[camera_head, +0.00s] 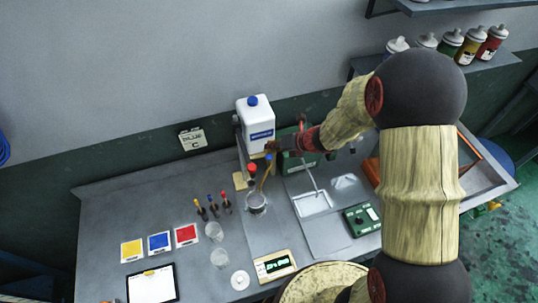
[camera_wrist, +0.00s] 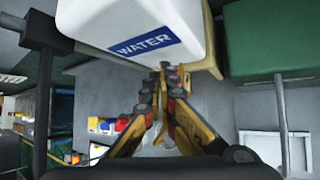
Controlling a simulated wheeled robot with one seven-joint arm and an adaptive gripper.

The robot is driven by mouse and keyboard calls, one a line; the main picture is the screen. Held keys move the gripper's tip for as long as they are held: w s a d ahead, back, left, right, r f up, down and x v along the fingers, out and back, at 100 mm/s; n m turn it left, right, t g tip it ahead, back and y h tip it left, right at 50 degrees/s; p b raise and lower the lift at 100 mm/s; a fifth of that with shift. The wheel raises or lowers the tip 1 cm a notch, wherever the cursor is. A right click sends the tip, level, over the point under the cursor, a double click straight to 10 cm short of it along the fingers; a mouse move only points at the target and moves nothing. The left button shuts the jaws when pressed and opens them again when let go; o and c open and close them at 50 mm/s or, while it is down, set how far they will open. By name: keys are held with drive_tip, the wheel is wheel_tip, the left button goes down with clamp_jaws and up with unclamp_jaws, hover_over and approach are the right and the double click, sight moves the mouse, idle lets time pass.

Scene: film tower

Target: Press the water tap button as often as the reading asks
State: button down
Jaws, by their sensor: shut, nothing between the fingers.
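A white water container (camera_head: 257,118) with a blue cap stands raised at the back of the bench. Its blue WATER label (camera_wrist: 145,42) fills the top of the wrist view. My gripper (camera_head: 271,147) is beside the container's lower right; in the wrist view its fingers (camera_wrist: 170,70) are shut and empty, with the tips just below the container. A blue knob (camera_head: 268,157) shows just under my gripper, and a red knob (camera_head: 252,169) is to its left. I cannot tell whether my fingertips touch either. A green reading (camera_head: 277,264) glows on a cream device; its text is too small to read surely.
A glass beaker (camera_head: 256,202) stands below the knobs. Clear glassware (camera_head: 214,231) and several droppers (camera_head: 213,208) are left of it. Yellow, blue and red cards (camera_head: 159,242) and a tablet (camera_head: 151,284) lie further left. A green box (camera_wrist: 265,40) is close on my gripper's right.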

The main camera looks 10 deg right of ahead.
sight(271, 155)
drive_tip(key=shift+r+p, duration=1.55)
drive_tip(key=shift+r, duration=0.55)
drive_tip(key=shift+d, duration=0.1)
